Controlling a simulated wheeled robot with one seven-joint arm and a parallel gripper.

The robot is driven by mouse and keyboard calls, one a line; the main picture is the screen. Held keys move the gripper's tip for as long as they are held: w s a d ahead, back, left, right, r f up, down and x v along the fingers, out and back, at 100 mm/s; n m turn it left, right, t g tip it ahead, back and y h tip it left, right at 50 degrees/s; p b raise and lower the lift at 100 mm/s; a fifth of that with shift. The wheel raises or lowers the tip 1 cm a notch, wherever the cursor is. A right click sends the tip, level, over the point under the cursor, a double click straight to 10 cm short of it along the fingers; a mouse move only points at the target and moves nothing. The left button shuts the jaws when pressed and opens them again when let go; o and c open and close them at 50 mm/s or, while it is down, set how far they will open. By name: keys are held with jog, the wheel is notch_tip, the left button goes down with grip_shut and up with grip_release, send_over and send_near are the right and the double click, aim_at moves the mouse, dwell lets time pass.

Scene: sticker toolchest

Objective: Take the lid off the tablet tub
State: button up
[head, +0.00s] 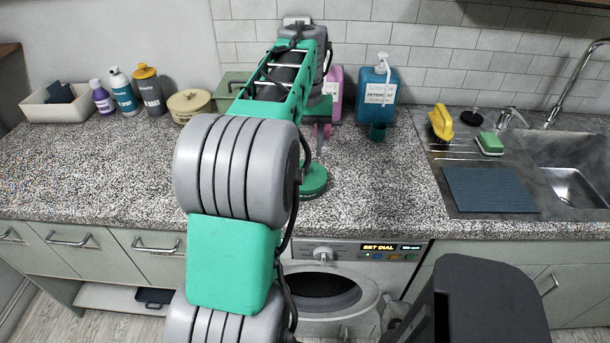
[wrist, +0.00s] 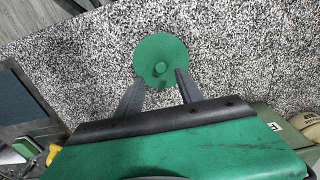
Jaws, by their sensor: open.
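A low round green tub (head: 314,184) with small writing on its side stands on the counter near the front edge, partly hidden by my arm in the head view. In the wrist view its round green lid (wrist: 160,50) shows from above, with a small knob in the middle. My gripper (wrist: 159,77) is open and empty. Its two dark fingertips overlap the lid's lower edge in the wrist view, one to each side of the knob. I cannot tell how high they are above it.
A teal detergent bottle (head: 377,92) with a teal cup (head: 378,132) and a pink bottle (head: 335,92) stand behind. A cream round container (head: 188,105) and several bottles stand left. The sink (head: 572,185) is right. The washing machine (head: 330,290) is below. Counter around the tub is clear.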

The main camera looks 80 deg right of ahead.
aim_at(305, 166)
jog(key=f, duration=0.5)
jog(key=shift+w+a, duration=0.1)
jog(key=shift+a, duration=0.15)
jog(key=shift+c, duration=0.5)
grip_shut()
